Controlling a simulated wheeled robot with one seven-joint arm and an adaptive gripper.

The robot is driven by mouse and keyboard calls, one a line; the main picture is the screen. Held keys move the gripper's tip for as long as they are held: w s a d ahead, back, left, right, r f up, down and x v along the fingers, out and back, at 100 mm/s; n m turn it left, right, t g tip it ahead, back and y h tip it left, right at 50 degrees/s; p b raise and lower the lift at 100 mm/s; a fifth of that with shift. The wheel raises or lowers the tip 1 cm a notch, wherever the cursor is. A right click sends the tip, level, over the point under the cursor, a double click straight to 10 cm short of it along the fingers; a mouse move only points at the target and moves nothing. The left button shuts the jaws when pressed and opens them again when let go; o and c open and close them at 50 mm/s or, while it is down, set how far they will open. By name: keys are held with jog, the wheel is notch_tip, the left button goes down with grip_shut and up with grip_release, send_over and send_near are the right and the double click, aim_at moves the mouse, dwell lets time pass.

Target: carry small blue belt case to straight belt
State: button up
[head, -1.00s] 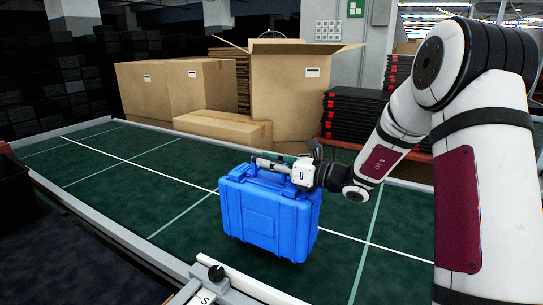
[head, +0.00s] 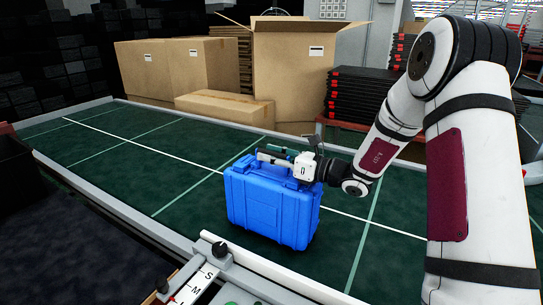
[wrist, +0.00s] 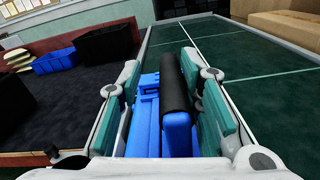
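The small blue case (head: 268,212) stands upright on the green belt (head: 150,170), left of my arm in the head view. In the wrist view the case (wrist: 146,125) shows between the fingers, with its black handle grip (wrist: 174,88) running away from the camera. My gripper (head: 272,157) is at the top of the case. In the wrist view its two green-padded fingers (wrist: 165,112) are spread on either side of the handle, with a gap on the left side. Contact on the right side is hard to tell. The underside of the case is hidden.
A grey rail (head: 270,265) with a lettered gauge (head: 195,285) borders the belt's near side. Cardboard boxes (head: 295,75) and stacked black trays (head: 360,97) stand behind the belt. Blue and black bins (wrist: 55,62) lie left in the wrist view. The belt left of the case is clear.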

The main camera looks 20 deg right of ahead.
jog(key=shift+d, duration=0.1)
jog(key=v, duration=1.1)
jog(key=shift+s+d, duration=0.15)
jog(key=shift+s, duration=0.1)
jog(key=s+a+r+n+g+h, duration=0.1)
jog(key=s+a+r+n+g, duration=0.2)
jog(key=s+a+n+g, duration=0.45)
jog(key=s+a+r+n+g+h, duration=0.15)
jog(key=s+a+n+g, duration=0.25)
jog(key=s+a+n, duration=0.5)
jog(key=s+d+n+t+h, duration=0.1)
jog(key=s+d+n+h, duration=0.3)
jog(key=s, duration=0.5)
jog(key=s+d+n+h, duration=0.4)
jog(key=s+n+h, duration=0.2)
jog(key=s+n, duration=0.2)
jog(key=shift+s+d+r+n+t, duration=0.35)
jog(key=shift+s+r, duration=0.1)
jog(key=shift+s, duration=0.15)
jog(key=shift+r, duration=0.1)
